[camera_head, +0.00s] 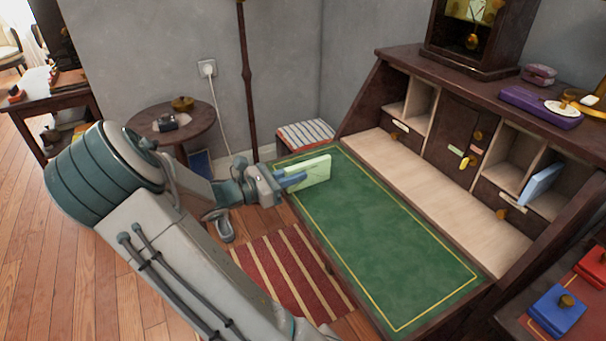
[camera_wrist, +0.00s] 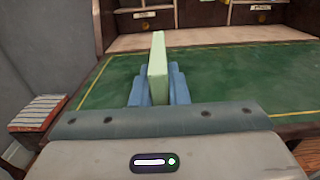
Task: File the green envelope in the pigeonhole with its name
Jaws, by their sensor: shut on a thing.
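The green envelope (camera_head: 308,173) is pale green and stands on edge above the left end of the desk's green writing surface. My gripper (camera_head: 291,181) is shut on it. In the wrist view the envelope (camera_wrist: 158,68) stands upright between my two blue fingers (camera_wrist: 158,88), pointing toward the desk's back. The desk's pigeonholes (camera_head: 411,100) are at the back, on both sides of a dark central door (camera_head: 453,133). Small labels show below them, such as a pale one (camera_head: 400,126); their writing is too small to read. A blue envelope (camera_head: 540,184) leans in a right pigeonhole.
The green writing surface (camera_head: 400,250) and the pale wooden ledge (camera_head: 440,180) are clear. A clock (camera_head: 470,35) and a purple box (camera_head: 538,105) stand on the desk top. A striped stool (camera_head: 305,134) stands by the desk's left end. A round side table (camera_head: 185,140) is behind my arm.

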